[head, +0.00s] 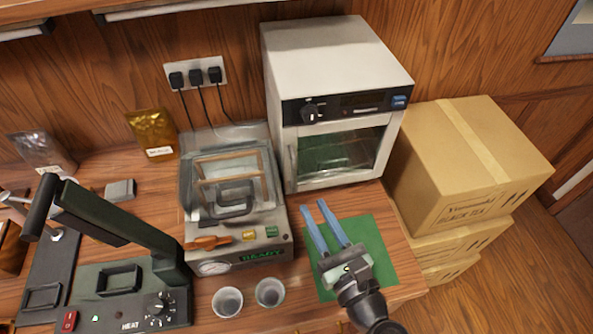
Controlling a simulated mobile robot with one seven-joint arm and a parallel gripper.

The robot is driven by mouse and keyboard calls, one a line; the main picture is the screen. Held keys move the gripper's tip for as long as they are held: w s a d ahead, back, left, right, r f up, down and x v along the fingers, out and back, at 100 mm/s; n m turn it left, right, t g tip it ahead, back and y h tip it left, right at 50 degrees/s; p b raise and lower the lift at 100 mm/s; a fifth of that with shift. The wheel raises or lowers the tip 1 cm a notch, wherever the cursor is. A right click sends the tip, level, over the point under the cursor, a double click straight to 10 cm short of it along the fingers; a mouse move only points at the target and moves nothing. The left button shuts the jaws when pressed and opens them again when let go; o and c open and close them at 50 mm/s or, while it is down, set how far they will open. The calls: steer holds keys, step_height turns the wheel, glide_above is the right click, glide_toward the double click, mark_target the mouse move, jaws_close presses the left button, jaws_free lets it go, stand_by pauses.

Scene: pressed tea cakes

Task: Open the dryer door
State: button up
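The dryer is most likely the white box-shaped machine (335,60) at the back right of the counter. It has a dark control strip with a knob and a blue button along its top front. Its door, with a dark glass window (340,150), appears closed. A pale upright handle (291,165) runs down the door's left side. My gripper (314,204) is in front of the machine, over the green mat (375,245). Its two blue fingers are apart, with nothing between them, and point toward the door's lower left. They do not appear to touch the door.
A clear-lidded machine (235,245) stands close to the dryer's left. Two small cups (270,292) are at the front edge. A dark lever press (125,300) is at the left. Stacked cardboard boxes (470,165) stand at the dryer's right. The mat in front looks otherwise clear.

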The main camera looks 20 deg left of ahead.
mark_target(295, 171)
steer(key=p+x, duration=0.1)
steer(key=x, duration=0.8)
steer(key=shift+w+a, duration=0.2)
steer(key=shift+w, duration=0.1)
steer(key=shift+c, duration=0.3)
jaws_close()
stand_by(0.6)
